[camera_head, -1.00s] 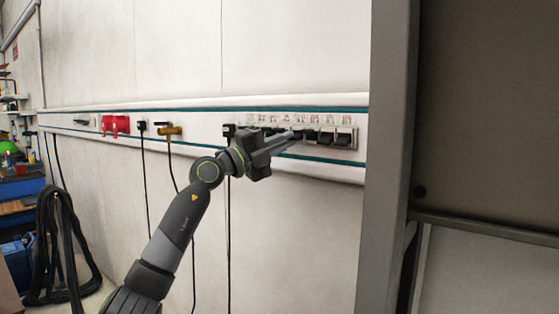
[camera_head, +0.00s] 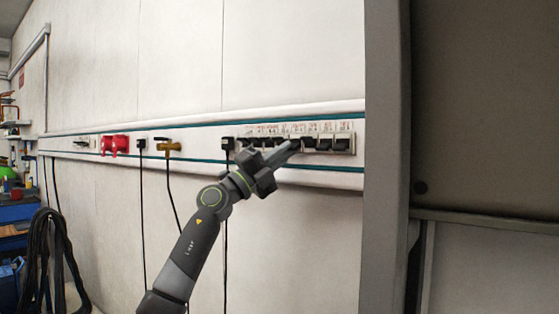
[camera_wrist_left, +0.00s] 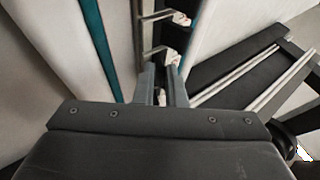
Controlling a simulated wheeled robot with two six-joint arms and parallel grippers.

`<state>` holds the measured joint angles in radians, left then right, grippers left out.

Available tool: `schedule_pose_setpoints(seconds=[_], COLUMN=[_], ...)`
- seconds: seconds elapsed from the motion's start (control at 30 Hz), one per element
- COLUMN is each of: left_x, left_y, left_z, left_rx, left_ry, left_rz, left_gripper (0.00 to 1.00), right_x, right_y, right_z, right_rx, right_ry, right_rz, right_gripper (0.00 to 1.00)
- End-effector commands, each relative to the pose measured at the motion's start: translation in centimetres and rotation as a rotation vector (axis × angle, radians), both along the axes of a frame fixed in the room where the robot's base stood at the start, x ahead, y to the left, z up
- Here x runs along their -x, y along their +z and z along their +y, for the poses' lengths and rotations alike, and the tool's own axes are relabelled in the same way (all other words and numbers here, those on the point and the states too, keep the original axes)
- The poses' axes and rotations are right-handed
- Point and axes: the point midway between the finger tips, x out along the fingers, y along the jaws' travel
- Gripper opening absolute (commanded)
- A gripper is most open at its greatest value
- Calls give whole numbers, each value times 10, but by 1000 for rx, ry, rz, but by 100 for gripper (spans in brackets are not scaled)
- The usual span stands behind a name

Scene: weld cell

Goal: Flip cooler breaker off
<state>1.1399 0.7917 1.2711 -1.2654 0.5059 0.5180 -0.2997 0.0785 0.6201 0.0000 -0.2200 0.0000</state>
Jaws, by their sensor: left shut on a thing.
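A row of black breaker switches sits in a white breaker panel (camera_head: 345,141) on the wall, with small labels above that are too small to read. I cannot tell which one is the cooler breaker. My left gripper (camera_head: 293,146) reaches the row from below left, its fingertips at a switch near the middle. In the left wrist view the two fingers (camera_wrist_left: 162,78) point at the panel (camera_wrist_left: 165,30) and are closed on a breaker switch, mostly hidden between them. The tips cover part of the row in the head view. My right gripper is not in view.
A red socket (camera_head: 114,146), a black plug (camera_head: 141,146) and a yellow-brown plug (camera_head: 169,147) with hanging cables are along the wall rail to the left. A grey post (camera_head: 386,160) stands close right of the panel.

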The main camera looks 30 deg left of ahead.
Motion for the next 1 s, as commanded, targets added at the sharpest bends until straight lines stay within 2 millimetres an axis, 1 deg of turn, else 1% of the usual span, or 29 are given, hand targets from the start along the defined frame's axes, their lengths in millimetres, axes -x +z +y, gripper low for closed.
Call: schedule_pose_setpoints(seconds=[0.17, 0.2, 0.33, 0.63, 0.73, 0.87, 1.0], left_x=[-1, -1, -1, 0, 4, 19, 42], left_y=[-1, -1, -2, -3, -7, -21, -42], left_z=[0, 0, 0, 1, 4, 13, 30], left_rx=[-1, -1, -2, -2, -3, -5, -9], left_ry=[2, 2, 1, 0, 2, 2, 3], left_rz=[2, 2, 3, 3, 3, 4, 4], left_gripper=[0, 14, 31, 31, 31, 31, 31], right_x=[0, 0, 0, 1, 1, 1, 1], right_y=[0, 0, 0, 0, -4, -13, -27], right_z=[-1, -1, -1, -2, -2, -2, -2], right_rx=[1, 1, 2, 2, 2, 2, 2], right_ry=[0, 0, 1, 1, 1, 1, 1], right_rz=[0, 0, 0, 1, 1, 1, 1], right_gripper=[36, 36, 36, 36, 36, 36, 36])
